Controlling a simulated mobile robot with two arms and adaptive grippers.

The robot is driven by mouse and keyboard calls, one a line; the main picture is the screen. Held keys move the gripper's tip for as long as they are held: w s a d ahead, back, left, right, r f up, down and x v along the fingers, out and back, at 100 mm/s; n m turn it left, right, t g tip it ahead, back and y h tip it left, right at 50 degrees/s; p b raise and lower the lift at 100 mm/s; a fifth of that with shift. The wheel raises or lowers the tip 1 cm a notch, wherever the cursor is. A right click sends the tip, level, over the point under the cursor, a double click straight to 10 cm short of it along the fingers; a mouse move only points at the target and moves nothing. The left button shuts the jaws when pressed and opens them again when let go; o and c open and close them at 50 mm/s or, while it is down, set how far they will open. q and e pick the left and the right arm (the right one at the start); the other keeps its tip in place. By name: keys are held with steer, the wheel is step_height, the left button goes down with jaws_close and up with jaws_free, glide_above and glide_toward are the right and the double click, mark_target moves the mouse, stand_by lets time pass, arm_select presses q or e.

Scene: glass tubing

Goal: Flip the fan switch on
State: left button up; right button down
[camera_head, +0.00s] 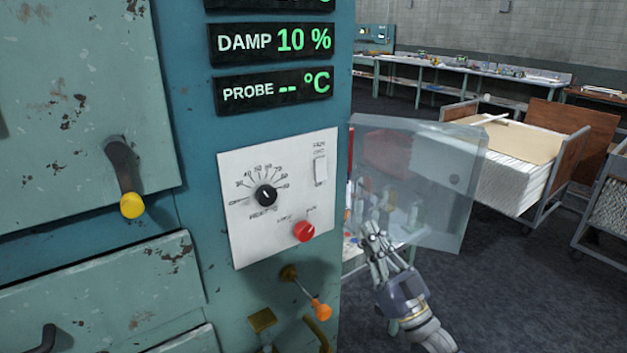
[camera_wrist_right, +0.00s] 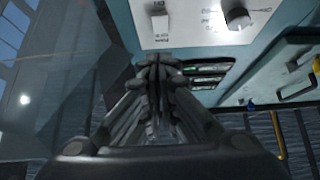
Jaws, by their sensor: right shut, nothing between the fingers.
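The fan switch (camera_head: 320,170) is a white rocker at the upper right of the white control panel (camera_head: 240,215) on the teal cabinet. It also shows in the right wrist view (camera_wrist_right: 159,23), just beyond my fingertips. Whether it is on or off is too small to tell. My right gripper (camera_head: 371,232) is shut and empty, to the right of and below the panel, apart from the switch. In the wrist view its fingers (camera_wrist_right: 157,62) point towards the panel's edge. My left gripper is not in view.
A clear hinged cover (camera_head: 440,200) stands open right of the panel, beside my right gripper. The panel also carries a black dial (camera_head: 265,195) and a red knob (camera_head: 304,232). An orange-handled lever (camera_head: 320,308) sticks out below. Carts (camera_head: 530,165) stand behind on the right.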

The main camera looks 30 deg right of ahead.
steer(key=shift+s+a+r, duration=0.15)
steer(key=shift+s+r, duration=0.1)
steer(key=shift+r, duration=0.1)
steer(key=p, duration=0.4)
glide_toward(321, 165)
step_height(321, 165, up, 3)
steer(key=s, duration=0.1)
steer(key=w+p, duration=0.1)
steer(key=w, duration=0.3)
steer(key=shift+w+a+f, duration=0.1)
steer(key=shift+w, duration=0.15)
